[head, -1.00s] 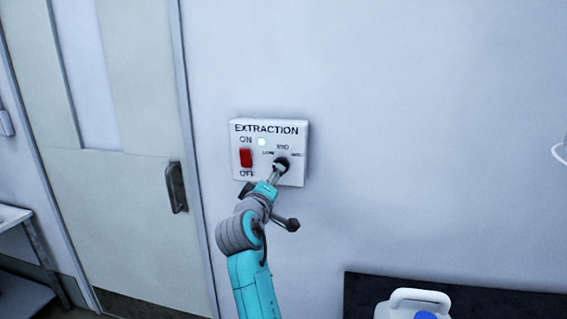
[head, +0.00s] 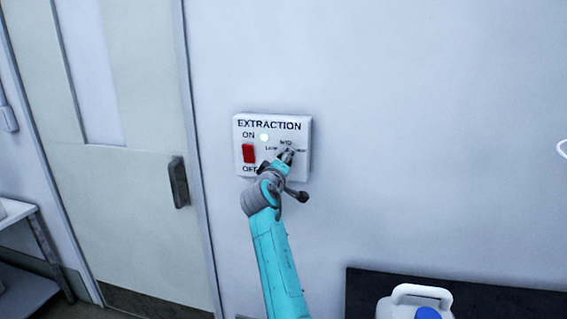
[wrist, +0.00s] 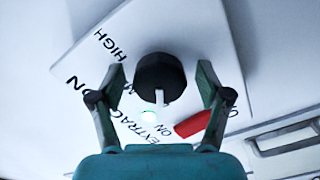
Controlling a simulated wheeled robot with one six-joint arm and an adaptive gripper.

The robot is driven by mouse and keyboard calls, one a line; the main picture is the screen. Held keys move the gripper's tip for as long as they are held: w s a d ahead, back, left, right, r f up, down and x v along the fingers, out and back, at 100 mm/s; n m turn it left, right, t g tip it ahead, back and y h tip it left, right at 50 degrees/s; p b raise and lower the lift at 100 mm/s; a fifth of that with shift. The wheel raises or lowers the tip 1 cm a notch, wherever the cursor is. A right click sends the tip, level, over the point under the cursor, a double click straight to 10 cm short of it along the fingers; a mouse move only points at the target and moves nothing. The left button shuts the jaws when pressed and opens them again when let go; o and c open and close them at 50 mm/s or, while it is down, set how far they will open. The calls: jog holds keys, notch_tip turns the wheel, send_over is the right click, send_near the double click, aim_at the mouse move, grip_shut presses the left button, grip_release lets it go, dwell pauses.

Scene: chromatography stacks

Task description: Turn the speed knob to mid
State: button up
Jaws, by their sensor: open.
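The white EXTRACTION box (head: 304,165) is on the wall in the head view. The speed knob (wrist: 158,72) is black and round with a white pointer in the wrist view. The pointer aims down in that picture, toward the lit lamp and red switch side, seemingly between the MID and low sides. HIGH is readable at upper left; MID is partly covered by a finger. My gripper (wrist: 161,82) is open, one finger on each side of the knob with visible gaps. In the head view my gripper (head: 287,157) covers the knob.
A red ON/OFF switch (head: 249,153) and a lit lamp (head: 264,138) sit left of the knob on the box. A door with a dark handle (head: 179,182) is further left. A white jug (head: 408,294) stands low at right. The wall right of the box is bare.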

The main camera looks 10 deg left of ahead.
jog(key=c, duration=1.2)
jog(key=shift+m, duration=0.3)
jog(key=m, duration=0.5)
jog(key=shift+m, duration=0.3)
jog(key=m, duration=0.5)
jog(key=shift+m, duration=0.4)
jog(key=o, duration=1.2)
